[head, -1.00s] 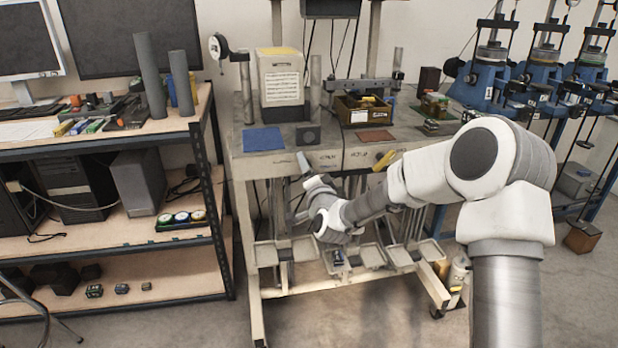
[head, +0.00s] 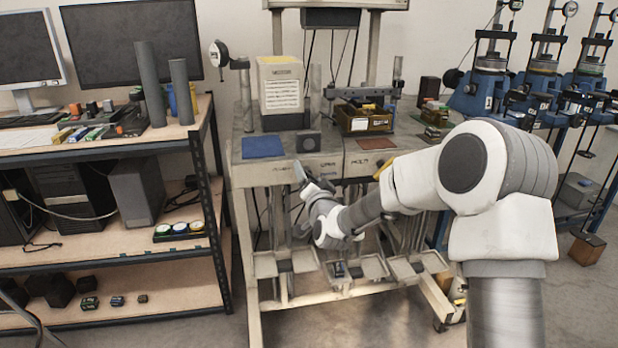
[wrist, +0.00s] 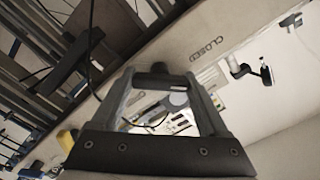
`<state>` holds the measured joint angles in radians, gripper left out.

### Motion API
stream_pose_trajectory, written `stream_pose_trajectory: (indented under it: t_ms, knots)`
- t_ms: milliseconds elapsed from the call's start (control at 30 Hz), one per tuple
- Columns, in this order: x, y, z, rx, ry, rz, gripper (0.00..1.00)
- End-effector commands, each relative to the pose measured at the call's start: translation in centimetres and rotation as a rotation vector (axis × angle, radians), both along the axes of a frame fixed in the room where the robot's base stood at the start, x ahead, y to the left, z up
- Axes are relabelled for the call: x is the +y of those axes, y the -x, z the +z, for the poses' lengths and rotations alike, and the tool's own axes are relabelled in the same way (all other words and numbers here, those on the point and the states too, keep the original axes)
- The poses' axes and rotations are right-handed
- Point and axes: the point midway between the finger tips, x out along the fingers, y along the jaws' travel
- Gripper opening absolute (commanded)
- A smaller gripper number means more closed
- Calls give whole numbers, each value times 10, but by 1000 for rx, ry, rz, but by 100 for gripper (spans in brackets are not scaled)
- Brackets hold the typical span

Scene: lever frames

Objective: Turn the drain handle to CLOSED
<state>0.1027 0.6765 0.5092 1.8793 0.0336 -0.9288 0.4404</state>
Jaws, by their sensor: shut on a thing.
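My gripper (head: 306,184) is at the front edge of the grey bench, below the small dark block. A pale grey flat piece, apparently the drain handle (head: 299,171), shows at its tip in the head view. In the wrist view my gripper (wrist: 160,72) has its fingers shut on a dark rounded part of the handle (wrist: 157,69). The word CLOSED (wrist: 207,42) is printed on the pale panel just beyond the fingertips, to the upper right. In the head view the printed labels (head: 330,164) are too small to read surely. My fingers hide most of the handle.
A yellow part (head: 384,166) sits at the bench front, near my forearm. The bench top holds a blue mat (head: 262,147), a box and a brown bin (head: 363,121). Pale trays (head: 337,272) hang below. A shelf rack (head: 208,190) stands at left.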

Motion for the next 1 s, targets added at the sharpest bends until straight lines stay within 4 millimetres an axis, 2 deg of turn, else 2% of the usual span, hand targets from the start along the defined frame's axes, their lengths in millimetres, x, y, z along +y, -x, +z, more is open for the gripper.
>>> stream_pose_trajectory:
  t_ms: [33, 67, 167, 200, 433, 567, 767, 1000]
  knots:
    - [0, 0, -1, 0, 4, 0, 22]
    - [0, 0, -1, 0, 4, 0, 79]
    - [0, 0, 0, 0, 3, 1, 97]
    - [0, 0, 0, 0, 3, 1, 100]
    - [0, 1, 0, 0, 1, 1, 100]
    - [-2, 7, 0, 0, 1, 1, 100]
    - [-10, 35, 1, 2, 4, 1, 100]
    - [-23, 79, 1, 1, 3, 1, 100]
